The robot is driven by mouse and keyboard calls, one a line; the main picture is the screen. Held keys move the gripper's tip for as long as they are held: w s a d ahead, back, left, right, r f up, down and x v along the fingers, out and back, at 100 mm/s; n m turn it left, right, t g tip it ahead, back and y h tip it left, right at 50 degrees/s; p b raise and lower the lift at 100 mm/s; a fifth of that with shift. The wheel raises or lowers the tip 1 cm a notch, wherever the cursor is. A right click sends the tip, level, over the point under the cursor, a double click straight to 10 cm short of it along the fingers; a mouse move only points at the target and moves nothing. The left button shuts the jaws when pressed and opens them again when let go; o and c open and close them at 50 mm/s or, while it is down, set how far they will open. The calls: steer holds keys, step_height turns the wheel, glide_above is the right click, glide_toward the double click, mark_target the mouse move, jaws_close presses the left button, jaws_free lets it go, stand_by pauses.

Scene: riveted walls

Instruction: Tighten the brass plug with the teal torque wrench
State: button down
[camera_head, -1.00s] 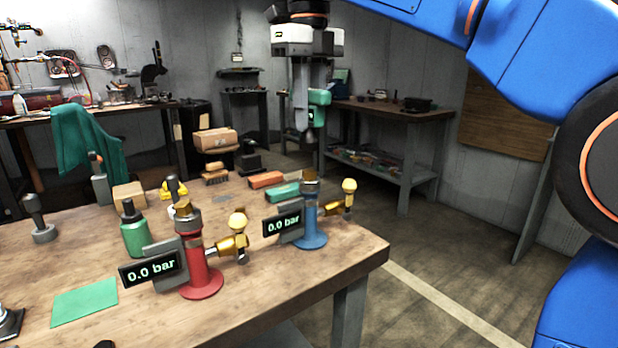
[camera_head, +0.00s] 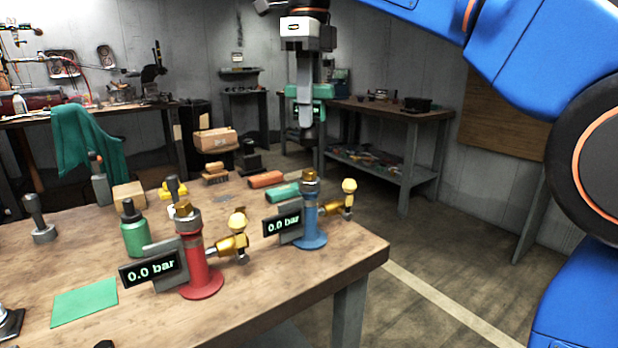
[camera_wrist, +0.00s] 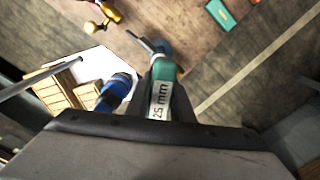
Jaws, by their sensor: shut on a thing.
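My gripper (camera_head: 307,98) is shut on the teal torque wrench (camera_head: 322,91) in the head view, with the wrench's dark end pointing down. In the wrist view the wrench (camera_wrist: 163,90) lies between the jaws and bears a white "25 mm" label. A brass hex plug (camera_head: 310,176) tops the blue stand (camera_head: 310,232); the wrench appears above it, apart from it in the picture. Another brass hex plug (camera_head: 183,209) tops the red stand (camera_head: 196,270). Displays beside both stands read 0.0 bar. I cannot tell which plug is meant.
Brass valves (camera_head: 231,244) stick out right of both stands. Bare floor lies to the right; a second bench (camera_head: 400,112) stands behind.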

steer(key=shift+n, duration=0.4)
steer(key=shift+n, duration=1.4)
